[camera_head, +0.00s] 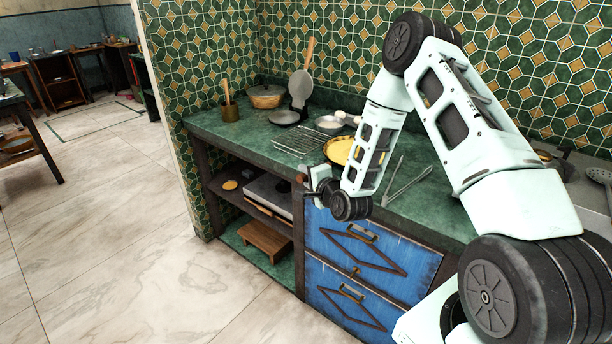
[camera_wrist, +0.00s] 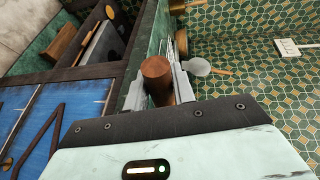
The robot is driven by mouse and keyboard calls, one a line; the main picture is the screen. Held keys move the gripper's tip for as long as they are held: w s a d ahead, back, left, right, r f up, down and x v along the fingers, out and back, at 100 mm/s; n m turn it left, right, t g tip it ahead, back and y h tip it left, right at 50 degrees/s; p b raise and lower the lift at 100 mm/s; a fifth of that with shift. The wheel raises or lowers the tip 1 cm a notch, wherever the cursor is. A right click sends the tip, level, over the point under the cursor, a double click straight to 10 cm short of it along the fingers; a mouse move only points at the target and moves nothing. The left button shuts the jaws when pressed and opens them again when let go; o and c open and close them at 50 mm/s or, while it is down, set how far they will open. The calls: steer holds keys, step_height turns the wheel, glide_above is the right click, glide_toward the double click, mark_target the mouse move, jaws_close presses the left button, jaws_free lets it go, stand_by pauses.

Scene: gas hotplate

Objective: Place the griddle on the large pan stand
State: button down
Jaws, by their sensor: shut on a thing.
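My gripper (camera_head: 312,184) is in front of the counter's front edge, above the blue drawers. In the wrist view, its fingers (camera_wrist: 160,88) are shut on a brown wooden cylinder (camera_wrist: 157,70), which looks like a handle. The cylinder also shows at the fingertips in the head view (camera_head: 302,177). What it belongs to is hidden. A round dark pan with yellow contents (camera_head: 338,150) lies on the counter behind my arm; I cannot tell whether it is the griddle or joins the handle. A wire rack (camera_head: 297,141), possibly the pan stand, lies flat to its left.
The green counter (camera_head: 228,127) also bears a grey round pan with a wooden handle (camera_head: 300,88), a basket (camera_head: 266,96), a utensil pot (camera_head: 230,111) and metal tongs (camera_head: 408,183). Blue drawers (camera_head: 345,262) and open shelves (camera_head: 250,199) are below. The floor at left is clear.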

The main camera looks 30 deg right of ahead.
steer(key=c, duration=1.2)
jaws_free()
steer(key=shift+o, duration=0.2)
steer(key=shift+s, duration=0.1)
steer(key=s+r, duration=0.2)
steer(key=s, duration=0.9)
steer(key=s+a+r+n+g+y, duration=0.25)
steer(key=a+n+g, duration=0.25)
steer(key=a+n, duration=0.4)
steer(key=s+a+r+n+g+y, duration=0.2)
steer(key=s+a+n+g, duration=0.3)
steer(key=a, duration=0.6)
steer(key=s+a+r+n+g+h, duration=0.1)
steer(key=s+a+r+n+g, duration=0.1)
steer(key=s+n, duration=0.4)
steer(key=s+a+r+n+g+h, duration=0.2)
steer(key=s+r+n, duration=0.3)
steer(key=s, duration=0.8)
steer(key=shift+s+a+r+n+g, duration=0.4)
steer(key=shift+a+r+g, duration=0.15)
steer(key=shift+r+g, duration=0.3)
